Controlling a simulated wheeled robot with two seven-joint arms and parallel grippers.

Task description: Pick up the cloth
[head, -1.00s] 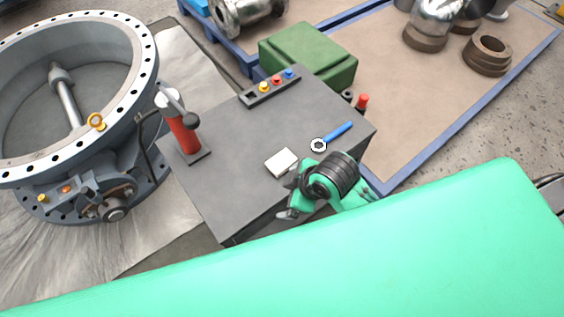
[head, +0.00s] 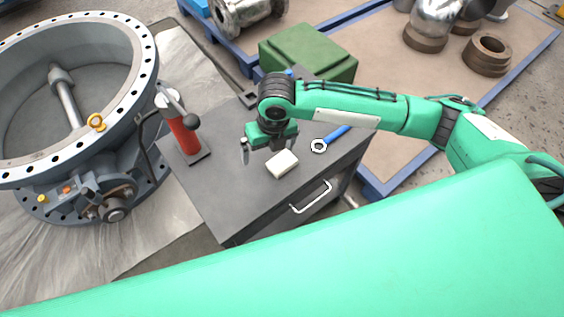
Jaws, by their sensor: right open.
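The cloth (head: 282,165) is a small white folded block lying on the dark grey top of the tool cabinet (head: 225,198). My right gripper (head: 266,150) is open above the cabinet top, pointing down. Its fingers are just behind and a little left of the cloth in the head view. They look apart from the cloth, though the exact height is hard to judge. My left gripper is not in view.
A red hand pump (head: 184,136) stands left of the gripper. A blue-handled wrench (head: 334,139) lies right of the cloth. A large butterfly valve (head: 140,75) stands at left, and a green case (head: 322,52) is behind. The cabinet's front left top is clear.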

